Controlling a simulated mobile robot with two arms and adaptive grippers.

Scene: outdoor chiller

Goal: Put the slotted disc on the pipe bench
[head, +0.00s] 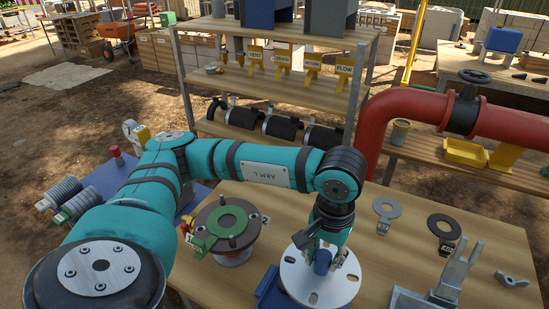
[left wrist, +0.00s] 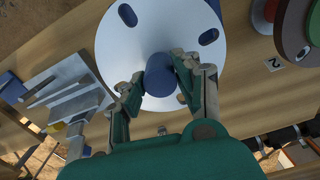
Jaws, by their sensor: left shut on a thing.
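The slotted disc (head: 297,277) is a pale round plate with dark slots and a blue hub. It also fills the top of the left wrist view (left wrist: 118,52). My left gripper (head: 327,262) is shut on the blue hub (left wrist: 160,74), with one finger on each side. The disc is over the front wooden table (head: 385,262); I cannot tell whether it touches it. The bench with the red pipe (head: 412,153) stands behind on the right, its wooden top partly covered. My right gripper is not in view.
A brown flange with a green ring (head: 229,222) stands left of the disc. Two tagged rings (head: 387,208) (head: 444,227) and a grey metal bracket (head: 458,275) are to the right. A yellow bin (head: 465,153) sits on the pipe bench. A wooden shelf rack (head: 285,88) stands behind.

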